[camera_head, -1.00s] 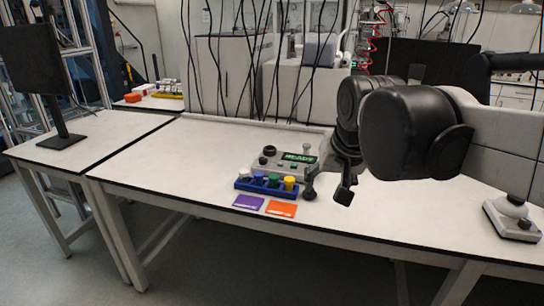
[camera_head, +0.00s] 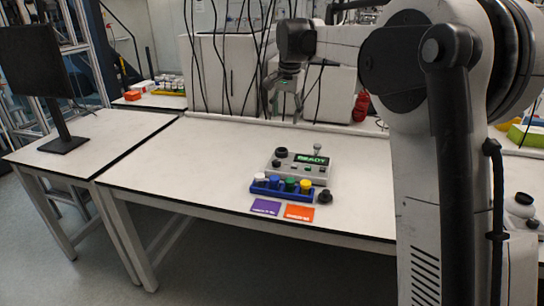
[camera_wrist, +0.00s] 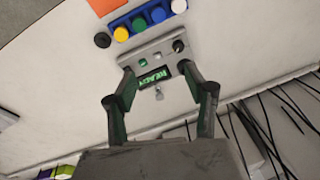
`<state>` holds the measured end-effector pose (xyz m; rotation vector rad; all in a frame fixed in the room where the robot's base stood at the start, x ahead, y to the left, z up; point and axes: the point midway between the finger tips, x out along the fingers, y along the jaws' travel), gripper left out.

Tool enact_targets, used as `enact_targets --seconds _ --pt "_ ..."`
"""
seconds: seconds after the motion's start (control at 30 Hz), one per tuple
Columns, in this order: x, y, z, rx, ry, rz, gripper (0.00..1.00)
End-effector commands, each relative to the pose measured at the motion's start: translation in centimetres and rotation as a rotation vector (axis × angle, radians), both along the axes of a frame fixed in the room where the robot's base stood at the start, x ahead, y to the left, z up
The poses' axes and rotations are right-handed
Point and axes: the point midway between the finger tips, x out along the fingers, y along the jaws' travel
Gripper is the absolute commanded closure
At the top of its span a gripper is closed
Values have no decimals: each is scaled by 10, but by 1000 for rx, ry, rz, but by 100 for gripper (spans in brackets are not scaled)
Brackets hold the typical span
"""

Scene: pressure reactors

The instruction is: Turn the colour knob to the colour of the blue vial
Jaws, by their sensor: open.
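The grey control box (camera_head: 296,173) stands on the table with a green "READY" screen (camera_head: 312,159) and a black knob (camera_head: 281,152) at its left. The knob also shows in the wrist view (camera_wrist: 178,46); its pointing direction is too small to tell. In front is a blue rack (camera_head: 258,189) with white, blue, green and yellow vials. The blue vial (camera_head: 274,181) is second from left; it also shows in the wrist view (camera_wrist: 158,15). My gripper (camera_head: 282,106) is high behind the box. In the wrist view its fingers (camera_wrist: 156,70) are open and empty, with the box beyond them.
A round black piece (camera_head: 324,196) lies right of the rack. Purple (camera_head: 265,207) and orange (camera_head: 300,212) cards lie in front. Black cables (camera_head: 228,75) hang behind the table. The table's left part is clear. A monitor (camera_head: 40,75) stands on the left table.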

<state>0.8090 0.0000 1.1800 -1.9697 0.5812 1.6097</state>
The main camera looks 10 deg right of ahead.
Motion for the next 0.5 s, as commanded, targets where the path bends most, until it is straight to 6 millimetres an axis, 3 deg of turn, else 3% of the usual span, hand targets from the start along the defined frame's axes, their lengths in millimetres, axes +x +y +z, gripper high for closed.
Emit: enact_targets --seconds 0.03,0.2,0.5 --pt "17 0 -4 4 13 -23 51" --pt "58 0 -27 18 64 -106 51" --pt "113 0 -80 31 150 -246 51"
